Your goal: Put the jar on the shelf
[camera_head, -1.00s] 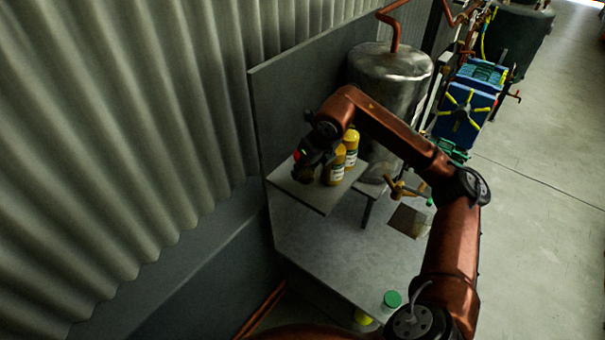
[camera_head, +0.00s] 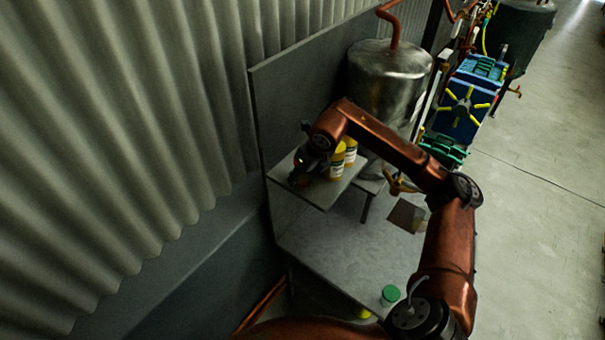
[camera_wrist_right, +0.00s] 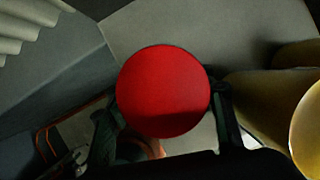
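A jar with a round red lid (camera_wrist_right: 163,90) fills the middle of the right wrist view, between the two dark fingers of my right gripper (camera_wrist_right: 165,125). The fingers sit close on both sides of it; its body is hidden below the lid. In the head view my right gripper (camera_head: 302,172) is at the left part of the small grey shelf (camera_head: 318,194), with the jar mostly hidden beneath it. I cannot tell whether the jar's base touches the shelf. My left gripper is not in view.
Two yellow bottles (camera_head: 337,168) stand on the shelf right beside my right gripper. A green-lidded jar (camera_head: 390,295) stands on the lower table (camera_head: 335,255). A metal tank (camera_head: 385,80) is behind the shelf, and a grey panel (camera_head: 285,105) rises at its back.

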